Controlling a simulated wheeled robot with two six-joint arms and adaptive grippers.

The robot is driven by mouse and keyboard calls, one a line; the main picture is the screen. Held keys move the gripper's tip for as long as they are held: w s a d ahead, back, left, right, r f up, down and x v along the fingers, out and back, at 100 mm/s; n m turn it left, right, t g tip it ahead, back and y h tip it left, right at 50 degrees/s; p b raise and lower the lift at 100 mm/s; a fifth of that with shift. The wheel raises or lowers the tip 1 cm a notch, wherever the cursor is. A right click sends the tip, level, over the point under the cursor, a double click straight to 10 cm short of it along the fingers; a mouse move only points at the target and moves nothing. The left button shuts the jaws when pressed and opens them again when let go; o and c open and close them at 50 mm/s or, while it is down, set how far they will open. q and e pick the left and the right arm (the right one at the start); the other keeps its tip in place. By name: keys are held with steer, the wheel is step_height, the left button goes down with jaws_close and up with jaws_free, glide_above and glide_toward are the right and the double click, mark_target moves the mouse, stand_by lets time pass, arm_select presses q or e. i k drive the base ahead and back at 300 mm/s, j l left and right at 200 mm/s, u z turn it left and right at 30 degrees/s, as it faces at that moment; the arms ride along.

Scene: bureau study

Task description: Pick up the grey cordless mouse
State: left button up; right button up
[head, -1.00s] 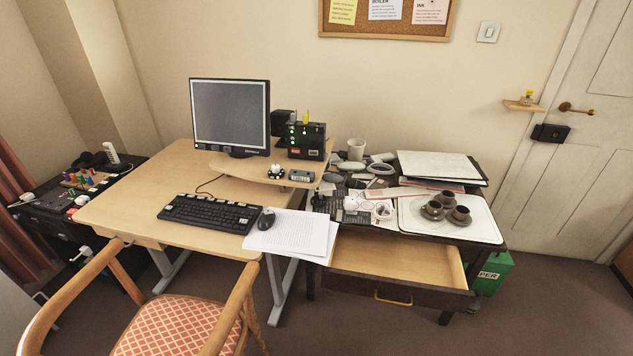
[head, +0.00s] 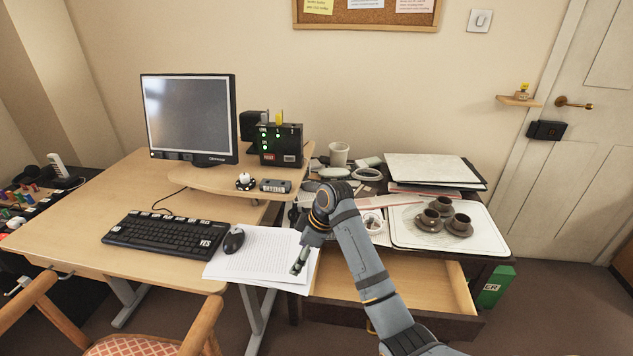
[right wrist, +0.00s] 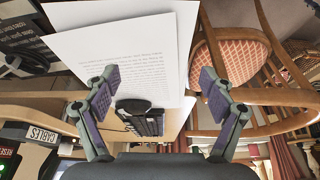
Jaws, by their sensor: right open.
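The dark grey mouse (head: 233,240) lies on the desk in the head view, beside the right end of the black keyboard (head: 165,233) and at the left edge of a stack of white paper (head: 258,257). My right gripper (head: 299,262) is over the right edge of the paper, to the right of the mouse and apart from it. In the right wrist view the right gripper (right wrist: 159,77) is open with nothing between its fingers. The mouse (right wrist: 132,106) shows there as a dark rounded shape in front of the keyboard (right wrist: 152,123). My left gripper is not in view.
A monitor (head: 188,115) and a raised shelf (head: 215,181) stand behind the keyboard. A white tray with brown cups (head: 440,217) sits at right, above an open drawer (head: 415,285). A wooden chair (head: 130,346) stands at the desk's front left.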

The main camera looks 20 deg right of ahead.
mark_target(310, 186)
steer(key=i+l, duration=1.3)
